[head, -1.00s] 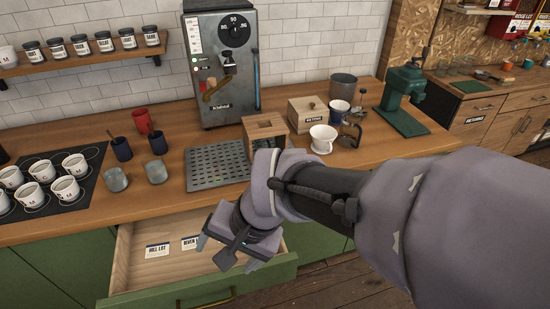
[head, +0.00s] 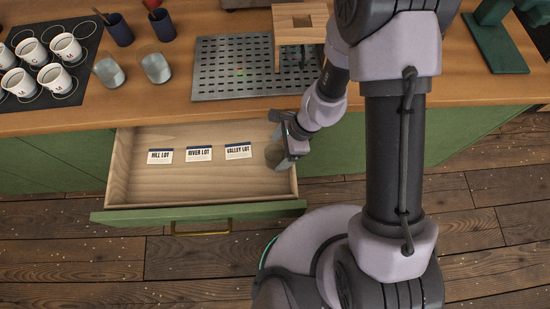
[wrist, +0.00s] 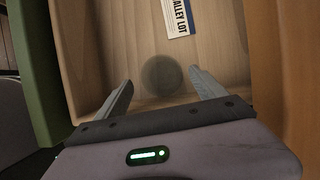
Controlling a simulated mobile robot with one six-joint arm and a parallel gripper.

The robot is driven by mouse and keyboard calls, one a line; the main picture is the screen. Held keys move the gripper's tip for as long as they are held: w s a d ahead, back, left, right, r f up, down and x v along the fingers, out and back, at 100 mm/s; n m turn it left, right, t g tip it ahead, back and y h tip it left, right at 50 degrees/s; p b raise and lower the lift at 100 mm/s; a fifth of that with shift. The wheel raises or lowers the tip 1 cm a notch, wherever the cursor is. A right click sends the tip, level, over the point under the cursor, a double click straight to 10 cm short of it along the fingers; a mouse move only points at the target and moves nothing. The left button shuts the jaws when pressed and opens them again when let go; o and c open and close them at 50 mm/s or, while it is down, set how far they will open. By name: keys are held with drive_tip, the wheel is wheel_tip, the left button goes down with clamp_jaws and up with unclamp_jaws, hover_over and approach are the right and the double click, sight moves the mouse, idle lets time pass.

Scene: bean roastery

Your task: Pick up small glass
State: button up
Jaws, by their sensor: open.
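A small round smoky glass (wrist: 161,75) stands in the open drawer (head: 200,212), near its right end. In the head view the glass (head: 274,156) is partly covered by my gripper (head: 283,137). My gripper is open and reaches down into the right end of the drawer. In the wrist view the gripper (wrist: 160,77) has its two fingertips on either side of the glass, with gaps showing. I cannot tell how far the tips are above it. Two similar clear glasses, one on the left (head: 109,70) and one on the right (head: 156,67), stand on the counter.
Hill Lot (head: 160,156), River Lot (head: 198,154) and Valley Lot (head: 238,151) cards lie in the drawer. A perforated metal tray (head: 230,85), a wooden stand (head: 301,35) and several white cups (head: 66,46) are on the counter. The drawer walls surround my gripper closely.

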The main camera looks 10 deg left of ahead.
sight(274, 157)
drive_tip(key=b+x, duration=0.2)
drive_tip(key=x, duration=0.1)
drive_tip(key=b+x, duration=0.1)
drive_tip(key=x, duration=0.1)
drive_tip(key=shift+w+d+f, duration=0.15)
drive_tip(key=shift+w+f, duration=0.05)
drive_tip(key=shift+f, duration=0.15)
drive_tip(key=shift+r, duration=0.15)
